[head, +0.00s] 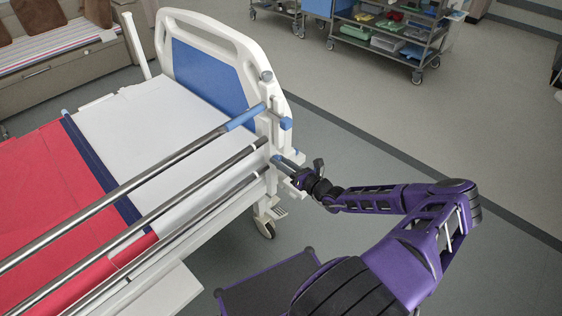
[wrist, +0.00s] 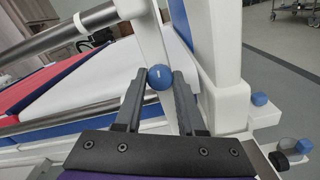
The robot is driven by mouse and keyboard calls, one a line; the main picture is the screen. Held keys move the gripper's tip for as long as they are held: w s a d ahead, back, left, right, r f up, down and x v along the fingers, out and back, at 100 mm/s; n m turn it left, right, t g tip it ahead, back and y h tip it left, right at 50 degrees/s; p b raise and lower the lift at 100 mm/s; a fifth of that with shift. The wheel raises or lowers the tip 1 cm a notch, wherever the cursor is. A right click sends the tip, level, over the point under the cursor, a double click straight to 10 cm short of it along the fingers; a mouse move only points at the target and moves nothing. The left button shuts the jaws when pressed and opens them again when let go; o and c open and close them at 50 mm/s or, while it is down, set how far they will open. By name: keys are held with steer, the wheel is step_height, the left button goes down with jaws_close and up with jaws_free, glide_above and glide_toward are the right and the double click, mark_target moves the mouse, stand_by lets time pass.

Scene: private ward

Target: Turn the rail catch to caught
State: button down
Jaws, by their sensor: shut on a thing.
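The rail catch shows in the wrist view as a round blue knob (wrist: 159,77) beside the bed's white end post. My gripper (wrist: 160,85) has one finger on each side of the knob and is shut on it. In the head view my gripper (head: 281,163) reaches in from the right to the bed's corner, below the end of the top side rail (head: 130,186). The knob itself is hard to make out there. The rail is raised alongside the mattress. The catch's mechanism behind the knob is mostly hidden, and I cannot tell its setting.
The white and blue headboard (head: 205,62) stands at the bed's end. Blue caps (wrist: 258,99) sit on white bed parts to the right of my gripper. A wheeled supply cart (head: 390,38) stands far back. The floor (head: 350,165) right of the bed is clear.

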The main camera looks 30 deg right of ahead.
steer(key=shift+m, duration=8.2)
steer(key=c, duration=0.5)
jaws_free()
steer(key=shift+s, duration=0.1)
steer(key=v, duration=1.7)
steer(key=shift+s+p, duration=0.15)
steer(key=shift+p, duration=0.25)
